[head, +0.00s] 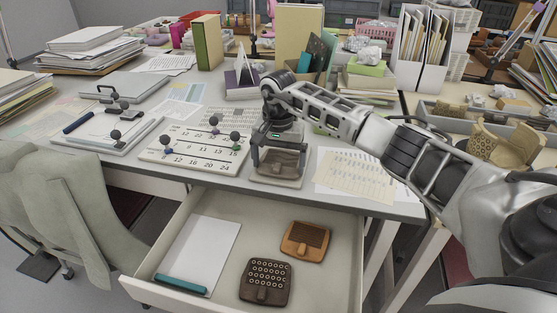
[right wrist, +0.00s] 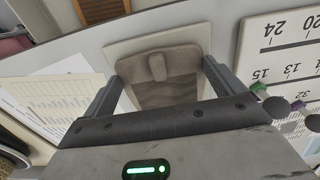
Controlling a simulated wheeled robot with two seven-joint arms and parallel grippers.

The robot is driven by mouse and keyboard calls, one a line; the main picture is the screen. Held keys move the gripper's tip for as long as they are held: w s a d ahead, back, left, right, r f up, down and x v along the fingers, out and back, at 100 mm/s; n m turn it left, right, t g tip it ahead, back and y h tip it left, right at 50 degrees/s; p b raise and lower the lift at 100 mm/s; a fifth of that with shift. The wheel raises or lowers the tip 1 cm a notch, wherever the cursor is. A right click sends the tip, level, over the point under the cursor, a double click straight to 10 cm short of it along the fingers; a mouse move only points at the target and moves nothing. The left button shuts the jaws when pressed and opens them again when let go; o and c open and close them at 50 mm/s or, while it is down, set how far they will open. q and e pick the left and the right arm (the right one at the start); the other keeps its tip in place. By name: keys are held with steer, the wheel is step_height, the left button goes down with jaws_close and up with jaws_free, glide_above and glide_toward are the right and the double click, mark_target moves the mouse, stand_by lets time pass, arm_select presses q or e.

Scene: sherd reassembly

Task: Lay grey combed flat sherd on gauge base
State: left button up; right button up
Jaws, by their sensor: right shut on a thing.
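The grey combed flat sherd (head: 279,165) is between the fingers of my right gripper (head: 280,158), which is shut on it. In the right wrist view the sherd (right wrist: 166,88) shows wavy combed lines and a raised knob, with a finger at each side. A pale flat slab, seemingly the gauge base (head: 276,182), lies under it on the desk; its rim (right wrist: 120,48) shows around the sherd in the right wrist view. I cannot tell whether the sherd touches the slab. My left gripper is not in view.
A numbered board (head: 190,150) with dark knobs stands just left of the slab. Printed sheets (head: 355,178) lie to the right. The open drawer (head: 330,255) below holds an orange-brown sherd (head: 305,240), a dark ringed sherd (head: 265,282) and a white pad (head: 203,250).

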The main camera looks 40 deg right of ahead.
steer(key=shift+f, duration=0.1)
steer(key=o, duration=0.7)
steer(key=shift+c, duration=0.2)
steer(key=shift+s+a+r+p, duration=0.7)
steer(key=shift+a+p, duration=0.05)
steer(key=shift+p, duration=0.35)
steer(key=shift+s+a+r+p, duration=0.3)
steer(key=shift+s+a+p, duration=0.1)
steer(key=shift+a+p, duration=0.1)
steer(key=shift+s+a+r+p, duration=0.25)
steer(key=shift+s+a+p, duration=0.15)
steer(key=shift+a+p, duration=0.1)
